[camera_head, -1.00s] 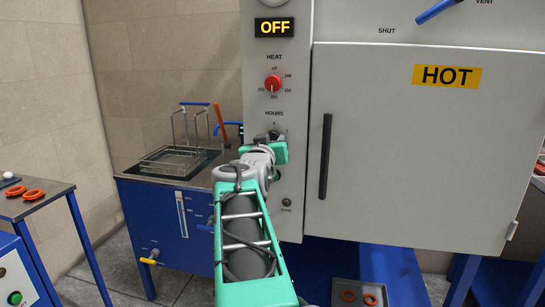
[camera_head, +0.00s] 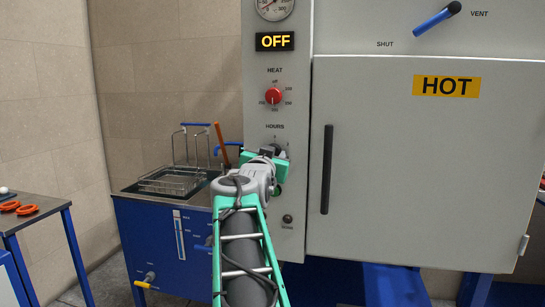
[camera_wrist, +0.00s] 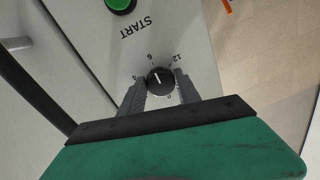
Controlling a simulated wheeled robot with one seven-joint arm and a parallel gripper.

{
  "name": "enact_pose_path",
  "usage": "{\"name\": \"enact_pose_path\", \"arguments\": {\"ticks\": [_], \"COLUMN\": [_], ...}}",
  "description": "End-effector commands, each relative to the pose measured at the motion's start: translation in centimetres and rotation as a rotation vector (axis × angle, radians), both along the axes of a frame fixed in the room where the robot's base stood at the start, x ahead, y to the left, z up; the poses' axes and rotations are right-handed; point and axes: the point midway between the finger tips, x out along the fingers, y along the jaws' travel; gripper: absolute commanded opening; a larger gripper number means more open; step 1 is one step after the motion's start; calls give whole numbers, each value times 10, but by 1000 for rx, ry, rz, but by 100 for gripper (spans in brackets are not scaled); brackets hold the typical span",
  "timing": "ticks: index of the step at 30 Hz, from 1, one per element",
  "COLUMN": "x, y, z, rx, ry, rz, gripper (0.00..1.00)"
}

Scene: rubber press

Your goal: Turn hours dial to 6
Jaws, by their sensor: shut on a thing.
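The hours dial (camera_wrist: 160,81) is a small black knob on the grey press panel. In the wrist view, the fingers of my gripper (camera_wrist: 160,89) stand on either side of it, shut on it. The light pointer line on the knob points up in that view, roughly toward the 6 mark (camera_wrist: 150,57). The 12 mark (camera_wrist: 176,57) is to its right. In the head view my gripper (camera_head: 270,150) is at the panel under the HOURS label (camera_head: 275,127). It hides most of the dial there.
The red heat dial (camera_head: 273,96) is above. The green start button (camera_wrist: 121,4) is near the dial. The press door (camera_head: 420,170) with its black handle (camera_head: 327,170) is to the right. A blue bath with a wire basket (camera_head: 172,180) stands to the left.

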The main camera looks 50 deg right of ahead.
Motion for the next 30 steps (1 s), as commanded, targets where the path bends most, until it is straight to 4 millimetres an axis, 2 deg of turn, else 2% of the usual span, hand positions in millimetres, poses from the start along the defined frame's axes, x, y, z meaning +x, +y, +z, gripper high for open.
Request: {"name": "enact_pose_path", "arguments": {"ticks": [3, 4, 12, 20, 23, 30], "x": [1, 1, 0, -1, -6, -27], "y": [0, 0, 0, 2, 14, 58], "z": [-1, -1, -1, 0, 1, 1], "rx": [2, 2, 0, -1, -1, -1], "ry": [2, 2, 1, 1, -1, 0], "rz": [4, 4, 0, 1, 3, 5], "gripper": [0, 40, 61, 61, 61, 61]}}
